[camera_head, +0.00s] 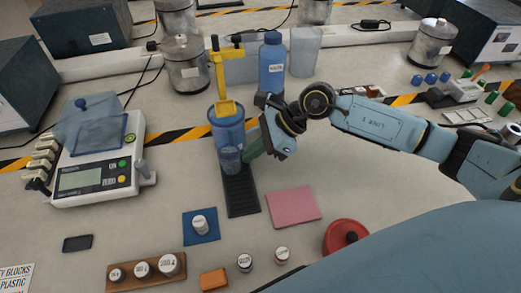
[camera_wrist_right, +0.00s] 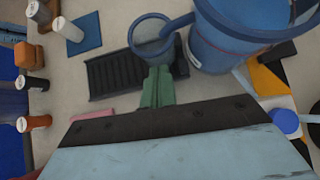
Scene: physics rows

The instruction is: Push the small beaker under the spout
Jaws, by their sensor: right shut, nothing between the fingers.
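The small clear blue beaker (camera_head: 230,161) stands at the far end of a black ridged tray (camera_head: 240,195), close in front of a larger blue vessel (camera_head: 227,127) with a yellow fitting (camera_head: 226,107) on top. My right gripper (camera_head: 252,148) has green fingers, shut and empty, just right of the beaker. In the right wrist view the fingers (camera_wrist_right: 158,88) point at the beaker's round rim (camera_wrist_right: 152,38); whether they touch it I cannot tell. A blue bar reaches from the large vessel (camera_wrist_right: 235,40) toward that rim. The spout's exact outlet is unclear. My left gripper is out of view.
A pink mat (camera_head: 293,207) lies right of the tray, and a blue mat with a small jar (camera_head: 199,225) lies left. A scale (camera_head: 95,170) stands at left. A blue bottle (camera_head: 272,65) stands behind. A red round lid (camera_head: 345,237) lies near the front.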

